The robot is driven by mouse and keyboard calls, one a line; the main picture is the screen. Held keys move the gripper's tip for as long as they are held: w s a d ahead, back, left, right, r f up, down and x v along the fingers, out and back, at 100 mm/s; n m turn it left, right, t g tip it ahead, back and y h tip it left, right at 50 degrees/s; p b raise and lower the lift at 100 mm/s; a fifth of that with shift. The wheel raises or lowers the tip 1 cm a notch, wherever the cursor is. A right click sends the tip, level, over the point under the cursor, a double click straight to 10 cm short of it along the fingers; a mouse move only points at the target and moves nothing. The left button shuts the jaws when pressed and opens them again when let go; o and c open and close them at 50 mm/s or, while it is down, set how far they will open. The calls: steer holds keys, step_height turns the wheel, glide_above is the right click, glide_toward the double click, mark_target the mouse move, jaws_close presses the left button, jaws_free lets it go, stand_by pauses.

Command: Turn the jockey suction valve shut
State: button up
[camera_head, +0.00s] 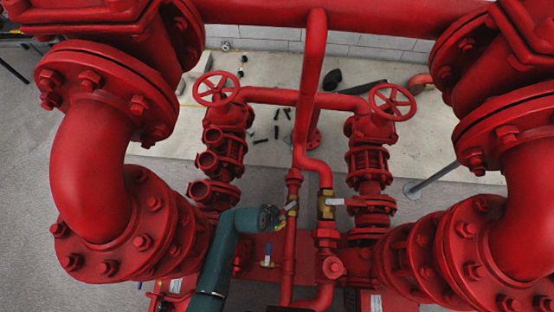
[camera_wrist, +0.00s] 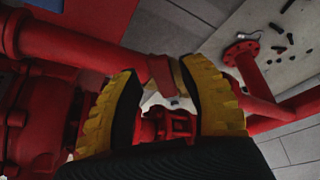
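Two small brass valves sit on thin red upright pipes in the middle of the head view: the left brass valve (camera_head: 292,197), partly hidden by my gripper, and the right brass valve (camera_head: 325,204). The right one has a pale lever (camera_head: 338,201) pointing right. No label shows which is the jockey suction valve. My gripper (camera_head: 284,212) is at the left brass valve. In the wrist view its yellow-and-black fingers (camera_wrist: 163,82) stand apart, with a red and brass fitting (camera_wrist: 163,75) seen between them. Whether they touch it is unclear.
Two red handwheels, left (camera_head: 216,89) and right (camera_head: 391,102), stand behind on flanged valves. Large red elbows crowd both sides. A lower valve with a blue-and-white lever (camera_head: 267,256) is below my gripper. Small dark parts (camera_head: 277,130) lie on the pale floor behind.

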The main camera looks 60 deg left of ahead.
steer(key=shift+w+a+r, duration=0.15)
steer(key=shift+r, duration=0.05)
steer(key=shift+r, duration=0.2)
step_height(320, 180, up, 10)
steer(key=shift+f, duration=0.25)
